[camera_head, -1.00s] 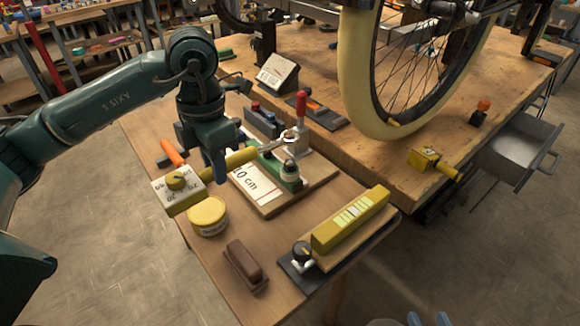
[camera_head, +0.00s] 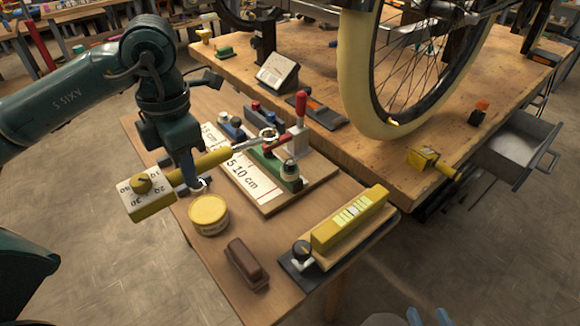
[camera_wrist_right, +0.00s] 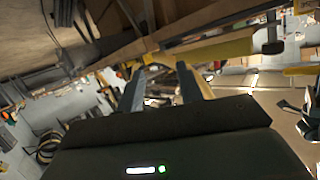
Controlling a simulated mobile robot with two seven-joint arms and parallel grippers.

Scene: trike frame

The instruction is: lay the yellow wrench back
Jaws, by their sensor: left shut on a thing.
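My left gripper (camera_head: 198,185) is shut on the yellow handle of the wrench (camera_head: 213,159). The wrench has a yellow box with a dial at its left end and a silver ring head at its right end. It is over the small wooden table (camera_head: 215,275), with the dial end out past the table's left edge. The ring end overlaps the red-handled fixture in the picture; I cannot tell if they touch. My right gripper (camera_wrist_right: 163,82) is open and empty in the right wrist view; its blue fingertips also show at the bottom of the head view (camera_head: 428,318).
A board with a printed scale (camera_head: 242,183) carries a green clamp (camera_head: 285,175). A yellow tin (camera_head: 208,215), a brown block (camera_head: 246,264) and a yellow bar on a board (camera_head: 350,220) stand in front. The wheel (camera_head: 352,80) rises over the bench behind.

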